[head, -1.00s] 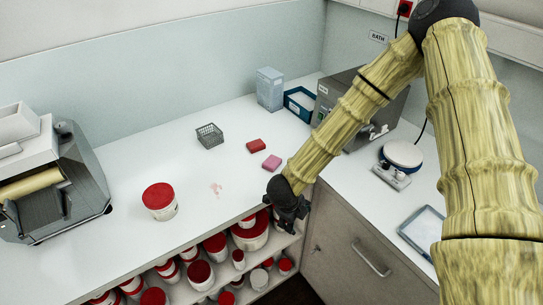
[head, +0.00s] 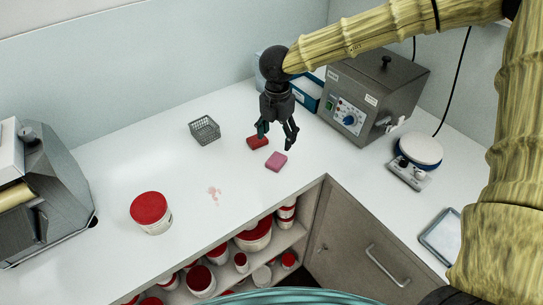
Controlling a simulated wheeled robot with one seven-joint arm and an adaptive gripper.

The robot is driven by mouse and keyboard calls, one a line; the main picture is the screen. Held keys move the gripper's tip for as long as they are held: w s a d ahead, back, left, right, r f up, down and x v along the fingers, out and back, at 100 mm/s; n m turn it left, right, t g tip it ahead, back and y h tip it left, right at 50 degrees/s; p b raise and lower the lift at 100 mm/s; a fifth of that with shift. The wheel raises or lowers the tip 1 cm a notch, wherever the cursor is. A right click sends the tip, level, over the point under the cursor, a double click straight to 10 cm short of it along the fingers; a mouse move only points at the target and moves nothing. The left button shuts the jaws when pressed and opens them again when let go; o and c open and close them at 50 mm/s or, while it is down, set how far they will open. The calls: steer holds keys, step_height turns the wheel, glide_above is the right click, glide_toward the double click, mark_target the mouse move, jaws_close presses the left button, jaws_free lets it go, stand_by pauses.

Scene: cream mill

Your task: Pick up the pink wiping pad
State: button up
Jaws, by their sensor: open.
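The pink wiping pad (head: 276,162) lies flat on the white counter, near the inner corner of its front edge. A red pad (head: 257,142) lies just behind it and to the left, partly covered by a finger of my gripper. My gripper (head: 277,142) points down with its fingers apart and nothing between them. In the picture its fingertips are just above the pink pad. I cannot tell the exact height of the fingertips over the counter.
A grey wire basket (head: 205,130) stands left of the red pad. A red-lidded tub (head: 151,213) and a pinkish smear (head: 214,194) are on the left counter. A grey bath unit (head: 372,95), a round-topped device (head: 420,150) and a tray (head: 443,235) stand on the right.

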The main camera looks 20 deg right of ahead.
mark_target(276, 160)
step_height(276, 160, down, 5)
steer(key=shift+w+a+r+p, duration=0.1)
steer(key=shift+w+a+p, duration=0.05)
steer(key=shift+p, duration=0.6)
steer(key=shift+s+f+p, duration=0.2)
steer(key=shift+f+p, duration=0.1)
steer(key=shift+f, duration=0.1)
steer(key=shift+f+p, duration=1.05)
steer(key=shift+f, duration=1.35)
steer(key=c, duration=0.9)
steer(key=shift+r, duration=0.1)
